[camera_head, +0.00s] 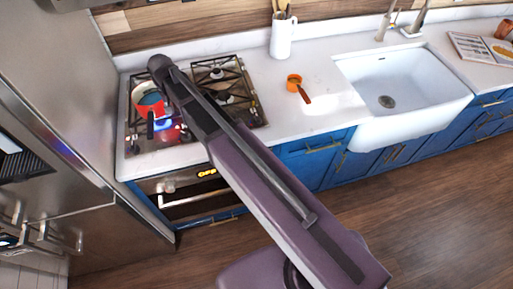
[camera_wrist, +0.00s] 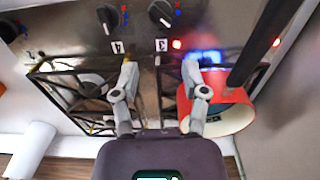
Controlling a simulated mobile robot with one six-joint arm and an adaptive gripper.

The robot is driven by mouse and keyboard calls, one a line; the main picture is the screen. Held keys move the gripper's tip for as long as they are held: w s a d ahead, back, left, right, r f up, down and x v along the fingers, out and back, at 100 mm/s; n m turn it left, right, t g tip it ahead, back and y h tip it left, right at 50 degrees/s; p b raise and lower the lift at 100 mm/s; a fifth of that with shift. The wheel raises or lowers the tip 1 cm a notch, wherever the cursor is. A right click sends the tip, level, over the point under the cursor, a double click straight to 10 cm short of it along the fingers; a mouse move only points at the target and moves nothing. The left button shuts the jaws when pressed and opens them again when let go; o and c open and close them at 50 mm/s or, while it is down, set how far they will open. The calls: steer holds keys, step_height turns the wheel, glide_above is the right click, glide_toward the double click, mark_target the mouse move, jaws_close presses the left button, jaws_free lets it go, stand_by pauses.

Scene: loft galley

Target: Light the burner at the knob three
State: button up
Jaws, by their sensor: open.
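My gripper (camera_wrist: 160,78) is open and empty, its two grey fingers apart over the stove in the wrist view. Ahead of it is the steel front panel with a black knob (camera_wrist: 161,13) at top centre and another black knob (camera_wrist: 106,18) to its left. The fingers touch neither knob. A red pot (camera_wrist: 228,108) with a dark handle sits on the grate by the right finger. A blue glow shows beside the pot. In the head view my arm hides part of the stove (camera_head: 133,151).
The red pot also shows at the stove's left in the head view (camera_head: 139,96). A small orange pan (camera_head: 295,80) lies on the white counter, right of the stove. A white utensil jar (camera_head: 283,38) stands behind it. A steel fridge (camera_head: 75,90) borders the stove on the left.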

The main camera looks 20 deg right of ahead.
steer(key=s+d+f+b, duration=0.2)
steer(key=d, duration=0.2)
steer(key=s+d+f+b, duration=0.1)
steer(key=d+f+b, duration=0.2)
steer(key=d, duration=0.2)
steer(key=s+d+f+b, duration=0.2)
steer(key=d+f+b, duration=0.1)
steer(key=d, duration=0.1)
steer(key=shift+s+d, duration=0.3)
steer(key=shift+d, duration=0.05)
steer(key=s+d+f+b, duration=0.8)
steer(key=d+b, duration=0.1)
steer(key=d, duration=0.2)
steer(key=shift+s+d+f, duration=0.3)
steer(key=shift+s+d, duration=0.1)
